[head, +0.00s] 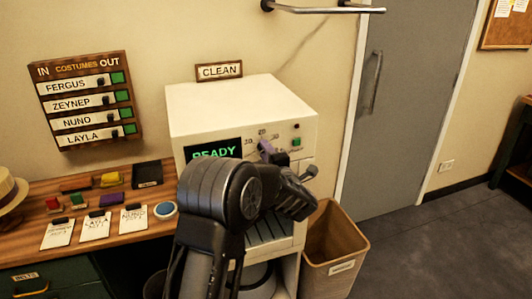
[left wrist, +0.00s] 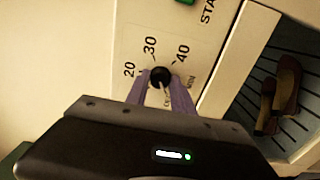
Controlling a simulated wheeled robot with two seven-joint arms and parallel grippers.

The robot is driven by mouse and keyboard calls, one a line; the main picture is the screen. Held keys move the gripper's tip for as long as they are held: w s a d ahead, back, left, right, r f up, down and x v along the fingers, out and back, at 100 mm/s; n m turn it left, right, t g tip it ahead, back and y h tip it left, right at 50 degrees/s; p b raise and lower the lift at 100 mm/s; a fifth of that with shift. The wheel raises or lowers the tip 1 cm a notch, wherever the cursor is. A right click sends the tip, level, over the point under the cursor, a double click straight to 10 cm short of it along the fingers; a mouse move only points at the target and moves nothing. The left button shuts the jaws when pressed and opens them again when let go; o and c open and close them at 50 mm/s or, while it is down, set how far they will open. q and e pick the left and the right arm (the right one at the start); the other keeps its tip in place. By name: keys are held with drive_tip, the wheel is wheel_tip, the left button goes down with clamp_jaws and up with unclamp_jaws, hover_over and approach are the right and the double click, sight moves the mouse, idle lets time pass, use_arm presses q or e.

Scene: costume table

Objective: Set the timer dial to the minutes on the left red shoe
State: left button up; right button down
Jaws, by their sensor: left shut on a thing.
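The timer dial (left wrist: 160,76) is a small black knob on the white machine (head: 215,97), with 20, 30 and 40 printed around it. My left gripper (left wrist: 159,84) has its purple fingers closed on either side of the dial. In the head view the left gripper (head: 265,148) is at the machine's panel and hides most of the dial. The dial's exact setting is hard to read. A pair of dark reddish-brown shoes (left wrist: 282,95) is in the slatted compartment beside the panel; no minutes are legible on them. My right gripper is not in view.
The machine's display (head: 213,151) reads READY. A wooden bench (head: 25,225) at left holds paper tags, coloured blocks and a hat (head: 10,190). A bin (head: 335,245) stands at the machine's right. The floor farther right is clear.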

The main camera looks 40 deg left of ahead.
use_arm(q)
drive_tip(key=shift+f+m+b, duration=0.1)
drive_tip(key=shift+m+b, duration=0.2)
drive_tip(key=shift+m, duration=0.1)
clamp_jaws()
drive_tip(key=shift+m, duration=5.5)
drive_tip(key=o, duration=1)
unclamp_jaws()
